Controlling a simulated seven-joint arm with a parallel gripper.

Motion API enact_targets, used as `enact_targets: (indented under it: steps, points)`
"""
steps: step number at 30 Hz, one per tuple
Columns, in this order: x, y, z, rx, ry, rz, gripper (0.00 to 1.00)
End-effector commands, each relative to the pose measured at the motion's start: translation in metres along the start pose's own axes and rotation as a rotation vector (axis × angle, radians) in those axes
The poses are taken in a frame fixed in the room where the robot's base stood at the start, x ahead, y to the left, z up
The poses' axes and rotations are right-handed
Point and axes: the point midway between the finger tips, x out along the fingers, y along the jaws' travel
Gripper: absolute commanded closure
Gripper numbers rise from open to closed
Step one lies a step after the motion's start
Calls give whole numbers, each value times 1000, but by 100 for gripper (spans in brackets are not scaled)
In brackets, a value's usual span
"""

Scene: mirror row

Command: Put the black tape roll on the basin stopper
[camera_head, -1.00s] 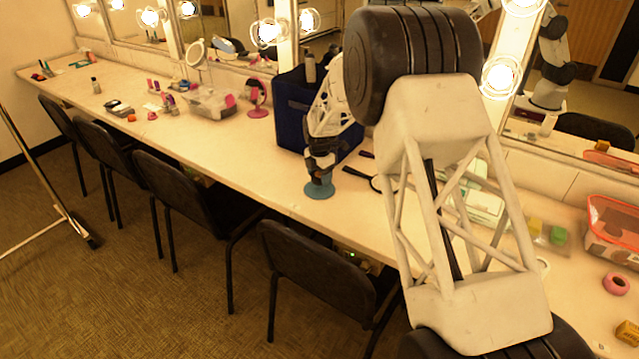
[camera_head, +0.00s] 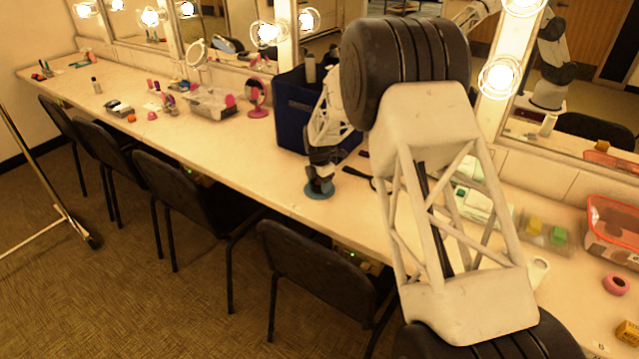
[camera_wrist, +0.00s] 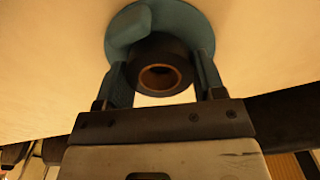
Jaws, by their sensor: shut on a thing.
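The black tape roll (camera_wrist: 178,51) is between the two fingers of my gripper (camera_wrist: 163,85) in the wrist view, with its brown core facing the camera. My gripper is shut on it. The basin stopper (camera_wrist: 204,24) is a blue-green disc just beyond the roll, with a raised tab at its left. In the head view the stopper (camera_head: 319,191) lies on the counter, and my gripper (camera_head: 318,180) is right over it. The roll overlaps the stopper in the wrist view; I cannot tell whether they touch.
A dark blue bin (camera_head: 295,112) stands behind my gripper against the mirrors. A black-handled item (camera_head: 358,174) lies just right of the stopper. A chair (camera_head: 315,270) stands at the counter's front edge. The counter to the left (camera_head: 235,150) is clear.

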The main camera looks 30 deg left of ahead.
Motion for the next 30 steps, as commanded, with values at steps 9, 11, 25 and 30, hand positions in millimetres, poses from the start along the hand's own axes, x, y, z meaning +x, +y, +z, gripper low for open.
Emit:
enact_targets:
  steps: [9, 11, 25, 30]
  points:
    - [3, 0, 0, 0, 0, 0, 14]
    - [3, 0, 0, 0, 0, 0, 12]
    - [-6, 0, 0, 0, 0, 1, 12]
    - [-24, 0, 0, 0, -1, 1, 12]
